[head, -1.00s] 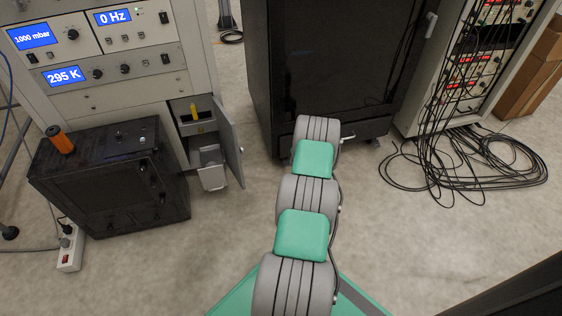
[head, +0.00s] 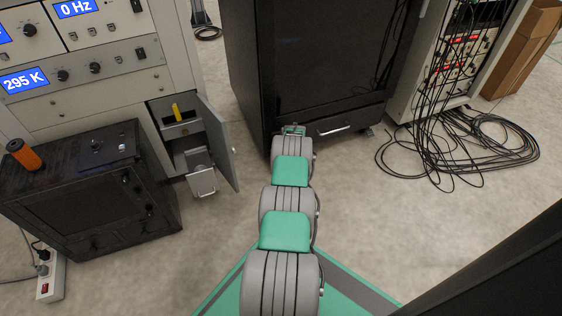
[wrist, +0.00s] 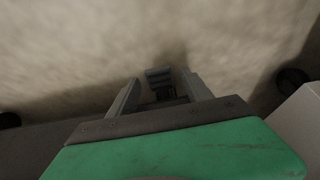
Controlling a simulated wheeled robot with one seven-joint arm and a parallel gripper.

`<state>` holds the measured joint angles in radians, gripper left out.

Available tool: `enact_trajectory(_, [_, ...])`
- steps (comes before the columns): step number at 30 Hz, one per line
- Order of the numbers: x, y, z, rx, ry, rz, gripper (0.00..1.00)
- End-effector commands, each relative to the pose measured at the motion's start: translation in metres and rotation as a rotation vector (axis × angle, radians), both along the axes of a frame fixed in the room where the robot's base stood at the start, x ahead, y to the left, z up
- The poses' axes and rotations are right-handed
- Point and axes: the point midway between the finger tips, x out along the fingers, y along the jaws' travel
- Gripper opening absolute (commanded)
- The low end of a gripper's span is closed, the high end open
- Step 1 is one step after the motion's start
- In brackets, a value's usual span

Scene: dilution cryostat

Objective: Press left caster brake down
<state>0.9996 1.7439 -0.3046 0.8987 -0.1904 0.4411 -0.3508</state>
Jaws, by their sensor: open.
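The tall black cabinet (head: 300,75) stands ahead, with a small caster (head: 368,131) under its right front corner. My arm hides its left front corner in the head view. My gripper (wrist: 158,84) is open, low over the floor, fingers apart. Between the fingertips in the wrist view is a small dark grey ribbed piece (wrist: 158,74) that looks like the caster brake pedal. I cannot tell whether the fingers touch it or whether it is up or down. In the head view only the top of my gripper (head: 292,130) shows, by the cabinet's base.
A grey rack with an open door (head: 220,140) stands left of my arm. Loose black cables (head: 460,150) lie on the floor at the right. Bare floor lies between.

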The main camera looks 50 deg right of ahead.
Motion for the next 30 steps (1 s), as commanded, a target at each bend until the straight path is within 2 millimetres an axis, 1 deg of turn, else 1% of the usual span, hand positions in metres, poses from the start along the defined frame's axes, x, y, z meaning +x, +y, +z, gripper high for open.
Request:
enact_trajectory(5, [0.0001,0.0001,0.0013,0.0,0.0,0.0,0.57])
enact_trajectory(26, [-0.0002,0.0007,0.0009,0.001,0.0,0.0,0.0])
enact_trajectory(30, [-0.0004,0.0008,0.0005,0.0,-0.002,0.0,0.0])
